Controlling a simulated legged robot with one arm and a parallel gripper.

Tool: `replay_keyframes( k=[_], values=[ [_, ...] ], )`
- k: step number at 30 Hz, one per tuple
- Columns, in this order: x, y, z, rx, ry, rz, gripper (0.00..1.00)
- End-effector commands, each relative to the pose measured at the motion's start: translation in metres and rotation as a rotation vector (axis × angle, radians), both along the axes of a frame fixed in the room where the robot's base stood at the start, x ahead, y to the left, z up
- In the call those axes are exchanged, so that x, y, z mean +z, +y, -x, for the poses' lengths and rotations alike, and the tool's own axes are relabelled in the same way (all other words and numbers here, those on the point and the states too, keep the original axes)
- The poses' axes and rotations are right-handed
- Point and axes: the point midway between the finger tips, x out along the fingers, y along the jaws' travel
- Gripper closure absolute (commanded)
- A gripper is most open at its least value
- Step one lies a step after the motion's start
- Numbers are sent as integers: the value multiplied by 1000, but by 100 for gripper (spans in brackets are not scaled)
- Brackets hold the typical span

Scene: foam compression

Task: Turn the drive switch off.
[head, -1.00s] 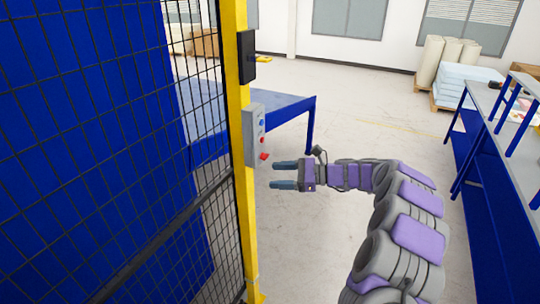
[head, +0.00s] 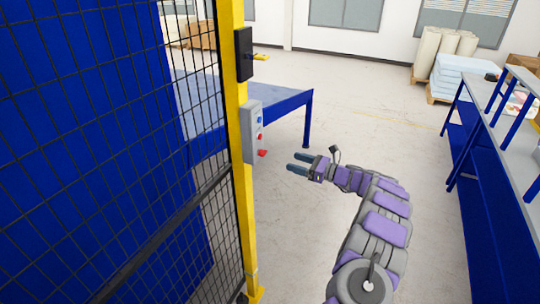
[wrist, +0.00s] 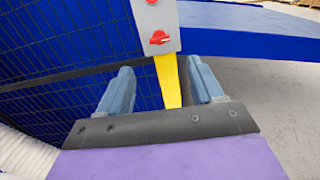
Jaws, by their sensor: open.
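A grey control box (head: 252,131) is mounted on the yellow post, with a blue button near its top and red controls below. The red rotary switch (head: 262,153) sits at the bottom of the box. In the wrist view the red switch (wrist: 159,38) shows at the top centre, with a red button above it. My gripper (head: 297,163) is open and empty, to the right of the box and slightly below the switch, apart from it. In the wrist view its two blue-grey fingers (wrist: 160,82) stand on either side of the yellow post, below the switch.
The yellow post (head: 243,215) edges a black mesh fence (head: 120,150) at the left, with a blue panel behind it. A blue-legged table (head: 285,104) stands behind the box. A blue workbench (head: 500,200) is at the right. The floor between is clear.

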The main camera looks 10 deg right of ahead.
Motion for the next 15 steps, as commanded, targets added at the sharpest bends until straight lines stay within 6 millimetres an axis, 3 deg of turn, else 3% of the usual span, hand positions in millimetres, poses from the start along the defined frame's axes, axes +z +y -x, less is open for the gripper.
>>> replay_keyframes(
  k=[15],
  values=[
    [-1,76,-55,0,1,1,34]
  ],
)
